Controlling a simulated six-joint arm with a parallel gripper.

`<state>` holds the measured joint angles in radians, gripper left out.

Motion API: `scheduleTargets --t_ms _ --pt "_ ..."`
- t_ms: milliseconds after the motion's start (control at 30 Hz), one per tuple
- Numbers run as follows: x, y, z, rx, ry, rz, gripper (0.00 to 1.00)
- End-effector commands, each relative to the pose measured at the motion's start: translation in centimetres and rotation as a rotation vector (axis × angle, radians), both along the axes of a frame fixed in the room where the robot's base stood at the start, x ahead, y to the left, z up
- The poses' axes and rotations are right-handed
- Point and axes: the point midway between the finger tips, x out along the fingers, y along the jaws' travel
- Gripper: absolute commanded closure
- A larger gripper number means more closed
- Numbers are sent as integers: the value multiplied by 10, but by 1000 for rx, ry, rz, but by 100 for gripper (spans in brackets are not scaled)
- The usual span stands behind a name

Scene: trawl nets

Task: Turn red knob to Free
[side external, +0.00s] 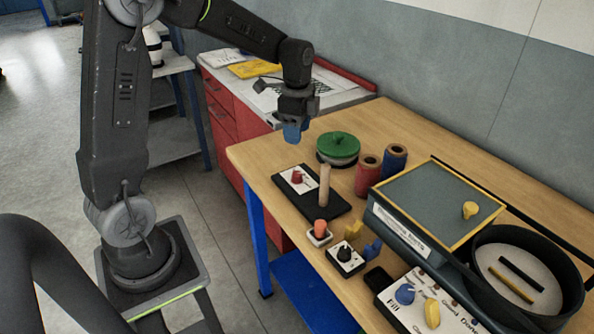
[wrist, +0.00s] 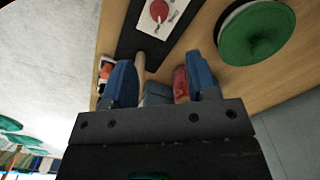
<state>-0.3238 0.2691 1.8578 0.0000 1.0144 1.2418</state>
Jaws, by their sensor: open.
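The red knob (side external: 297,177) sits on a white label plate (side external: 306,185) at the left end of a black base (side external: 335,208), near the table's left edge. In the wrist view the red knob (wrist: 158,10) shows at the top, on the white plate with small markings too small to read. A wooden peg (side external: 324,186) stands upright on the same base, beside the plate. My gripper (side external: 293,132) hangs above the table's left end, higher than the knob and apart from it. Its blue fingers (wrist: 162,80) are open with nothing held between them.
A green-lidded round pot (side external: 338,146) and red (side external: 368,176) and blue (side external: 394,160) spools stand behind the base. An orange-red button (side external: 320,228) and a black knob box (side external: 345,256) lie in front. A grey tilted panel (side external: 425,205) fills the right.

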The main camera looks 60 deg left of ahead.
Motion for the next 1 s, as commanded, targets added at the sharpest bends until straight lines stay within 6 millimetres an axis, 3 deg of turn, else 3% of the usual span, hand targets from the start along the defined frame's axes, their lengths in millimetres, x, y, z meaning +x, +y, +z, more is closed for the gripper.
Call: scheduleTargets --t_ms 500,733,1000 --pt "-2 -1 -101 -1 5 1 47" --pt "-1 -1 -122 0 2 2 47" --pt "-1 -1 -126 0 0 2 47"
